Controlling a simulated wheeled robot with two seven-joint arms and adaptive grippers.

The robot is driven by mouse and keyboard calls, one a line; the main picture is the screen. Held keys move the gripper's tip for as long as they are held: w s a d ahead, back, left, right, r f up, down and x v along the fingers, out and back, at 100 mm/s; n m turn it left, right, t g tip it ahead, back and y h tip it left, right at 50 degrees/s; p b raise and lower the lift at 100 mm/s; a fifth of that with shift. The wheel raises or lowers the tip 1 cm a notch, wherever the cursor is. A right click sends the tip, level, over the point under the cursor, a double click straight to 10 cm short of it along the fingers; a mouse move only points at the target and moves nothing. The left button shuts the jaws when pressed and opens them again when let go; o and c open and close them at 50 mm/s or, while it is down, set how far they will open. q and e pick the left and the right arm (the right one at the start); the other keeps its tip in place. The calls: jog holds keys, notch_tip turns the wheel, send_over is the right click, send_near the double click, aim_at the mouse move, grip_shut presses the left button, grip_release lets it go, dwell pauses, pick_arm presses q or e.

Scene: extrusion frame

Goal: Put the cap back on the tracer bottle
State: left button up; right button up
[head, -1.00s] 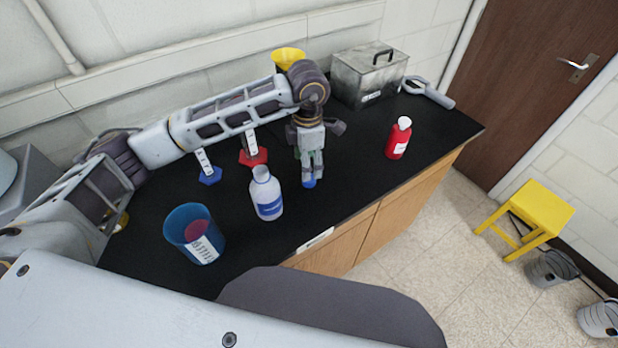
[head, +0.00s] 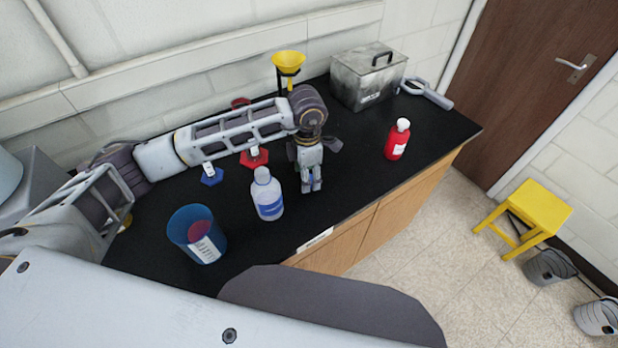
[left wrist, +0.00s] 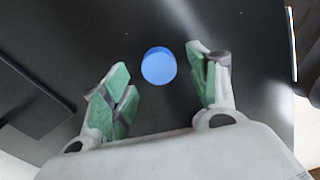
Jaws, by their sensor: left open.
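A blue round cap (left wrist: 159,66) lies on the black bench top in the left wrist view. My left gripper (left wrist: 160,92) is open around empty space, with its green-padded fingers on either side of and a little short of the cap, touching nothing that I can see. In the head view my left gripper (head: 312,188) points down at the bench near its front edge, and it mostly hides the cap there. The bottle with a blue label (head: 268,199) stands upright just left of the gripper, with no blue cap on its neck. My right gripper is not in view.
A blue beaker (head: 196,238) stands at the front left of the black bench (head: 350,180). A red bottle with a white top (head: 398,140) stands to the right. A metal box (head: 368,80) and yellow funnel (head: 289,62) are at the back. Bench between gripper and red bottle is clear.

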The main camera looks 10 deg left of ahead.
pick_arm(q)
jog(key=shift+f, duration=0.7)
jog(key=c, duration=0.7)
